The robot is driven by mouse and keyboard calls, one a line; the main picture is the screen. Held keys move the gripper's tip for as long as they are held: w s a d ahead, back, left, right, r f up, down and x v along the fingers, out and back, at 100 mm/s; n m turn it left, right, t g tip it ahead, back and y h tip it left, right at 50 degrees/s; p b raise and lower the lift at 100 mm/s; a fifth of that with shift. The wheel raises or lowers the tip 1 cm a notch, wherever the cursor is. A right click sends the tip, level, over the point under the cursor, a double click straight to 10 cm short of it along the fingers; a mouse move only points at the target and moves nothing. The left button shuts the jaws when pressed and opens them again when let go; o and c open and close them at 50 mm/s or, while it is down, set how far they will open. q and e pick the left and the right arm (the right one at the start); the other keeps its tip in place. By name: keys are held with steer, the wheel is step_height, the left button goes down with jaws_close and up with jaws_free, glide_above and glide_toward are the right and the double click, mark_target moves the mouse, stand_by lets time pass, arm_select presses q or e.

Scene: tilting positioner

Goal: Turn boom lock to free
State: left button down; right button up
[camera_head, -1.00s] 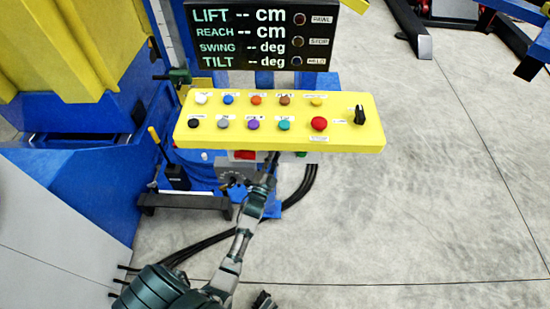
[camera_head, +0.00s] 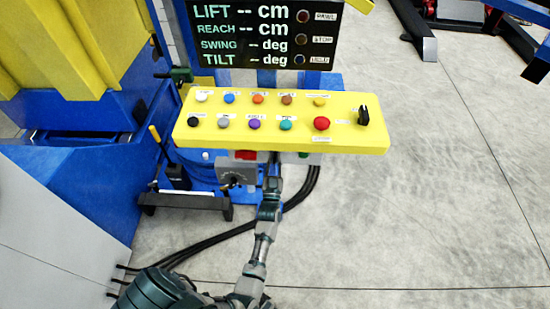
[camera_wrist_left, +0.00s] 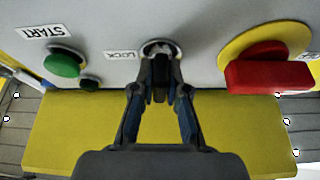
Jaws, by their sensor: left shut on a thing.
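The boom lock (camera_wrist_left: 160,46) is a small round switch with a metallic rim beside a label reading LOCK, upside down in the left wrist view. My left gripper (camera_wrist_left: 160,68) is shut on it, with the fingertips covering most of the switch, so its turned position cannot be read. In the head view my left gripper (camera_head: 273,166) reaches up to just below the yellow button panel (camera_head: 345,142), whose edge hides the fingertips and the lock. My right gripper is not in view.
In the wrist view a green START button (camera_wrist_left: 64,62) and small dark button (camera_wrist_left: 90,83) are left of the lock. A red rotary handle (camera_wrist_left: 268,75) is right. A display board (camera_head: 262,35) stands behind the button panel. Black cables (camera_head: 215,238) cross the floor.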

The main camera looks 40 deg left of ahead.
arm_select(q)
steer(key=shift+f+n+g+y, duration=0.3)
steer(key=shift+f+n, duration=0.15)
steer(key=shift+n, duration=0.35)
steer(key=shift+d, duration=0.1)
steer(key=c, duration=1.3)
jaws_free()
steer(key=shift+o, duration=0.6)
steer(key=shift+r, duration=0.2)
steer(key=v, duration=0.7)
steer(key=shift+s+f, duration=0.2)
steer(key=shift+d, duration=0.1)
